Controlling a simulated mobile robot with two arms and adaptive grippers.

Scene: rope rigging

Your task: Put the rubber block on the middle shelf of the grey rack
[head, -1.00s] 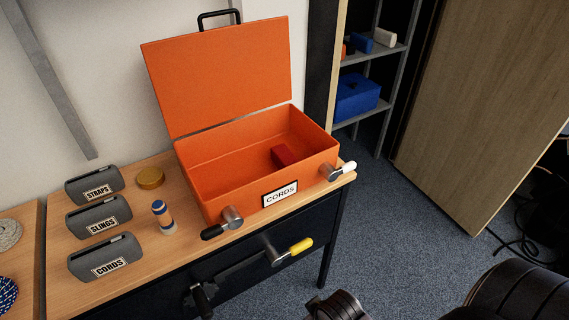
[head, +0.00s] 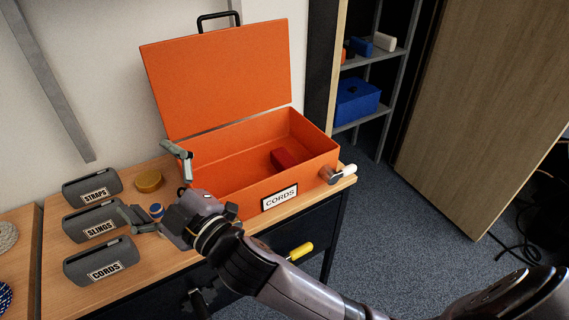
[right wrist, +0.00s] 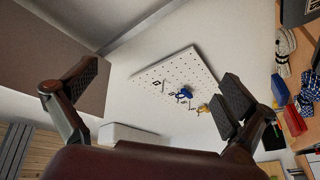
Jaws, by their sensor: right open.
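A dark red block (head: 284,158) lies inside the open orange box (head: 297,185) on the bench; I cannot tell from looks whether it is the rubber block. The grey rack (head: 390,82) stands at the back right. One of its shelves holds a blue block (head: 361,46), a white block (head: 384,41) and a partly hidden orange piece; the shelf below holds a blue box (head: 357,99). My right gripper (head: 156,183) is open and empty above the bench, left of the orange box, near the striped cylinder. It also shows open in the right wrist view (right wrist: 158,88). My left gripper is out of view.
Grey label holders (head: 92,188) stand at the bench's left, with a yellow-brown round tin (head: 149,181) beside them. A white-tipped handle (head: 339,174) sticks out at the box's front right. A wooden panel (head: 475,110) stands right of the rack. The carpet between is clear.

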